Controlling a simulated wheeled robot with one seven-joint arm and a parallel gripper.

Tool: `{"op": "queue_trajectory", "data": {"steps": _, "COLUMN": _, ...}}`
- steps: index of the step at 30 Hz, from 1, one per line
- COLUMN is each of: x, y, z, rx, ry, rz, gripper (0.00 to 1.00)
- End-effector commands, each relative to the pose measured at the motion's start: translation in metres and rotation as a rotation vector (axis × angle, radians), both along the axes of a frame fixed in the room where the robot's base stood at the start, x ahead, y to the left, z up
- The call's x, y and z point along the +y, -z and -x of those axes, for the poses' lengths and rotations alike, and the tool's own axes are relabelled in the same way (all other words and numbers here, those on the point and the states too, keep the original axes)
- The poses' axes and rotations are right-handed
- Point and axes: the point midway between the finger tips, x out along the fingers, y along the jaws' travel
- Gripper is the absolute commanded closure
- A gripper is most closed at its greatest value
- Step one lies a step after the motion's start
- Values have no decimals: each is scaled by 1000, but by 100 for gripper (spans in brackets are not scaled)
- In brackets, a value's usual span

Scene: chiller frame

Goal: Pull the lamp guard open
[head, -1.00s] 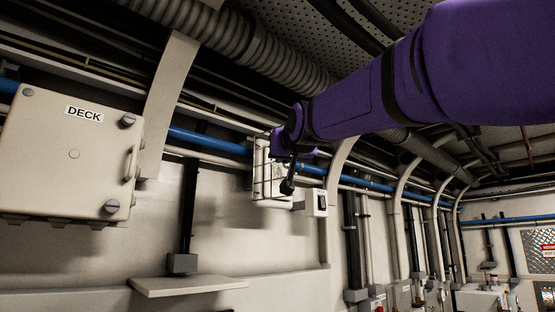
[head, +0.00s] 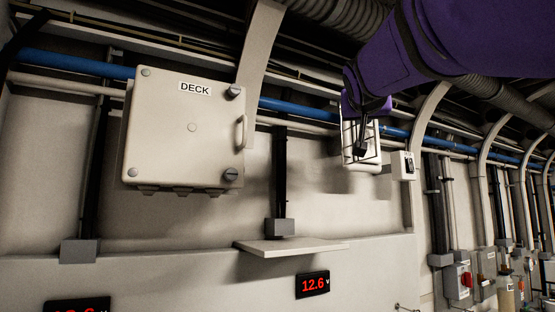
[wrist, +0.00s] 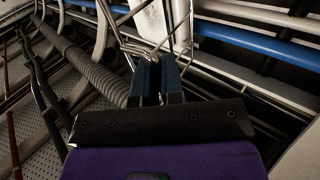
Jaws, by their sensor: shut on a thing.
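The lamp is a pale wall fitting (head: 350,136) right of the DECK box in the head view, with a thin wire guard (head: 374,155) in front of it. My gripper (head: 360,149) is at the guard's front and covers part of it. In the wrist view, my gripper (wrist: 158,78) has its two dark fingers close together on the wire guard (wrist: 128,43), by the white lamp (wrist: 166,22). The exact grip point is hidden between the fingers. I cannot tell how far the guard stands from the lamp.
A switch box (head: 403,165) sits just right of the lamp. The DECK box (head: 186,150) is on the wall to the left. A blue pipe (head: 396,133) runs behind the lamp. A small shelf (head: 290,247) juts out below. The wall between box and lamp is mostly clear.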

Motion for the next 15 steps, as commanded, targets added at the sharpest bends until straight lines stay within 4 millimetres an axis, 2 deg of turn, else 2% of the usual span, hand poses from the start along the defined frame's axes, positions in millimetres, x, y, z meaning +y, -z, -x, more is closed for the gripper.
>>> {"op": "queue_trajectory", "data": {"steps": 14, "x": 1, "y": 1, "z": 0, "rx": 2, "ry": 6, "rz": 4, "gripper": 100}}
{"op": "queue_trajectory", "data": {"steps": 15, "x": 1, "y": 1, "z": 0, "rx": 2, "ry": 6, "rz": 4, "gripper": 90}}
